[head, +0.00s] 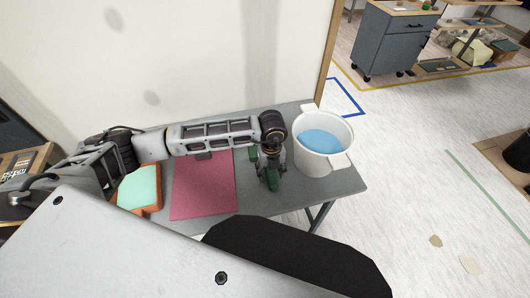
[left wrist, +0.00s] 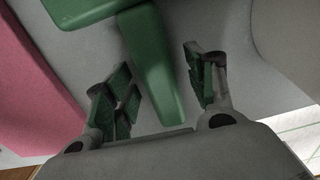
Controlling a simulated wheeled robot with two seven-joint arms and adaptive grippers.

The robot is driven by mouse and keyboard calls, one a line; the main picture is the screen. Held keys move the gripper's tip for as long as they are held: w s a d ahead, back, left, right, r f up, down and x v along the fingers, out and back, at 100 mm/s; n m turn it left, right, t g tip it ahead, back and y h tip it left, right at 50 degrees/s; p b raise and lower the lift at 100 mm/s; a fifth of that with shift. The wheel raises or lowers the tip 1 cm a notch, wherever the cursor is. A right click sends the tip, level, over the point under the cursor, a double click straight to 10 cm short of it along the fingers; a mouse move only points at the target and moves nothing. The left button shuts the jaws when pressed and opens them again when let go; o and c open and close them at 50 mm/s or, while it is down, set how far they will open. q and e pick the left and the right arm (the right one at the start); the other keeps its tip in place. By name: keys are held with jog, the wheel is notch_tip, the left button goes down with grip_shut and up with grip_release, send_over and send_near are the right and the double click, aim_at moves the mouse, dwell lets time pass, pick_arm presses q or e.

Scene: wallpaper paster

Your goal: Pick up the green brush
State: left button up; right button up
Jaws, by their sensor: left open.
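The green brush (left wrist: 157,70) lies on the grey table, best seen in the left wrist view. Its handle points down the picture toward my gripper, and its wider part is cut off by the top edge. My left gripper (left wrist: 160,86) is open, with its green-padded fingers on either side of the handle, apart from it. In the head view my left gripper (head: 270,172) points down over the table between the red sheet and the white bucket. It largely hides the brush there, and green pads and brush are hard to tell apart. My right gripper is not in view.
A white two-handled bucket (head: 338,160) with blue contents (head: 321,141) stands close right of the gripper. A red sheet (head: 203,188) lies to the left, with an orange and mint block (head: 140,187) beyond it. A pale wall panel (head: 220,60) rises behind the grey table (head: 345,185).

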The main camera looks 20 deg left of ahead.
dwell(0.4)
pick_arm(q)
jog(key=c, duration=1.1)
jog(key=shift+r, duration=5.05)
jog(key=o, duration=0.3)
grip_shut()
